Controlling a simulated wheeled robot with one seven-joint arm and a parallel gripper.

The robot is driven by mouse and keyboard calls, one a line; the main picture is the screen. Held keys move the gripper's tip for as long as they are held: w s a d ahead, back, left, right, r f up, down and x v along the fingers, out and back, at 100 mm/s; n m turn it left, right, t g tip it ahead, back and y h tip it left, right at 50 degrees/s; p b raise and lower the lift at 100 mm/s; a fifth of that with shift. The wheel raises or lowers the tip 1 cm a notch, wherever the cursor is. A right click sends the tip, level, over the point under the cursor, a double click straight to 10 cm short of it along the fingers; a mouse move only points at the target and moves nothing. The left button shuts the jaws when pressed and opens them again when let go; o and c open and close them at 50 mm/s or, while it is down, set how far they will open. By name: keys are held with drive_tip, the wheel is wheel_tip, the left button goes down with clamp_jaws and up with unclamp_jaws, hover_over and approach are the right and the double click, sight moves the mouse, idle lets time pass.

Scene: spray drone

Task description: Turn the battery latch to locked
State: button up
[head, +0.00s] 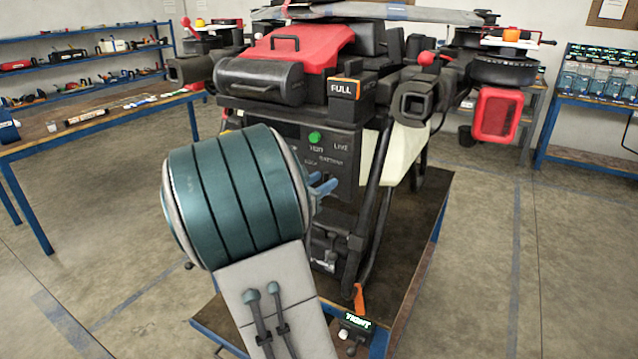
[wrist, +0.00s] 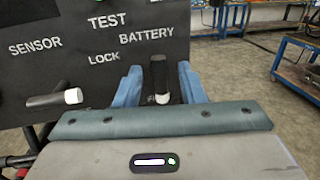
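The battery latch (wrist: 159,76) is a dark handle with a white tip, below the word BATTERY on the dark panel (wrist: 30,75). It stands about upright in the picture, white tip at the bottom. The word LOCK is up and left of it. My gripper (wrist: 159,82) is open, its two blue fingers on either side of the latch with a gap on each side. In the head view my gripper (head: 323,186) shows as blue fingertips in front of the drone's panel (head: 345,150); my arm hides the rest, and the latch cannot be made out there.
A second dark handle with a white tip (wrist: 55,98) lies sideways below SENSOR, left of my gripper. The drone stands on a blue-framed table (head: 425,225), its black leg (head: 370,200) right of my gripper. A green button (head: 315,137) is above. Floor to the right is clear.

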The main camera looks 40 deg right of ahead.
clamp_jaws()
drive_tip(key=m+t+y+b, duration=0.1)
drive_tip(key=m+b, duration=0.4)
drive_tip(key=b, duration=0.3)
drive_tip(key=s+m+y+b, duration=0.1)
drive_tip(key=m+b, duration=0.4)
drive_tip(key=b, duration=0.2)
drive_tip(key=f+m+t+y+b, duration=0.1)
drive_tip(key=m+b, duration=0.4)
drive_tip(key=b, duration=0.3)
drive_tip(key=shift+s+d+m+t+b, duration=0.25)
drive_tip(key=shift+d+m+t+b, duration=0.05)
drive_tip(key=shift+r, duration=0.1)
